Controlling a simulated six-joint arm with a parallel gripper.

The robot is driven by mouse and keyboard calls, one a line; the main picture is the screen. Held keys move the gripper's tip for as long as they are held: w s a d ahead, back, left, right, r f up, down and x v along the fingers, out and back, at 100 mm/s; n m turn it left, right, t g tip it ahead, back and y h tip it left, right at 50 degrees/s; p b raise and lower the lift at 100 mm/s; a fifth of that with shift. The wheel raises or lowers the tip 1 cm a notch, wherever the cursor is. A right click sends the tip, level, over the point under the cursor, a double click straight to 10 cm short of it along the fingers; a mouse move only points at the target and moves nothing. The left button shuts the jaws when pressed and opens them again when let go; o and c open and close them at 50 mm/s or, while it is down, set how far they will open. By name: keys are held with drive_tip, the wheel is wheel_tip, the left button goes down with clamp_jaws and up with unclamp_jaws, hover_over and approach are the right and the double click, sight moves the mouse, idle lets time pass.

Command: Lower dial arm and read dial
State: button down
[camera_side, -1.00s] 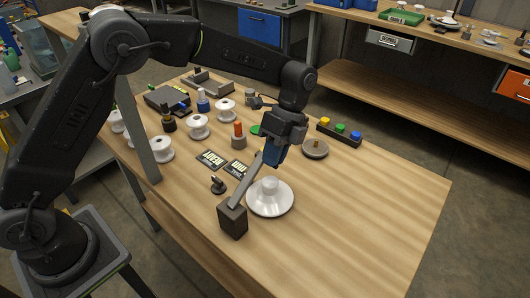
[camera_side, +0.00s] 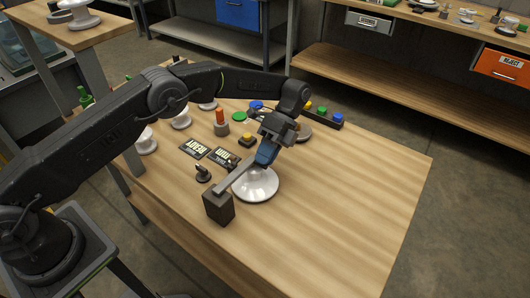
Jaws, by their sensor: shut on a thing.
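The grey dial arm (camera_side: 234,177) is a flat bar that slopes up from a dark block (camera_side: 218,208) on the wooden table. My gripper (camera_side: 265,157), with blue fingers, is shut on the bar's upper end. A white round insulator disc (camera_side: 257,188) lies on the table just right of the block, below the bar's raised end. Two dark displays lie behind the block, one reading READY (camera_side: 194,149) and one reading mm (camera_side: 222,156); no number is legible.
A small dark knob (camera_side: 203,173) stands behind the block. A yellow button (camera_side: 246,139), an orange-topped post (camera_side: 221,123) and white spools (camera_side: 147,141) stand further back. A strip of coloured buttons (camera_side: 322,117) is at the back right. The table's right side is clear.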

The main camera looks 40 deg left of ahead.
drive_tip(key=c, duration=1.7)
unclamp_jaws()
drive_tip(key=shift+w+f, duration=0.15)
drive_tip(key=shift+f, duration=0.25)
drive_tip(key=shift+c, duration=0.2)
drive_tip(key=o, duration=0.6)
drive_tip(key=shift+s, duration=0.25)
drive_tip(key=shift+r+t, duration=0.4)
drive_tip(key=shift+r, duration=0.25)
drive_tip(key=s+r+t, duration=1)
drive_tip(key=s+r, duration=0.3)
drive_tip(key=s, duration=0.4)
drive_tip(key=r, duration=0.7)
drive_tip(key=s+r, duration=0.1)
drive_tip(key=r, duration=0.3)
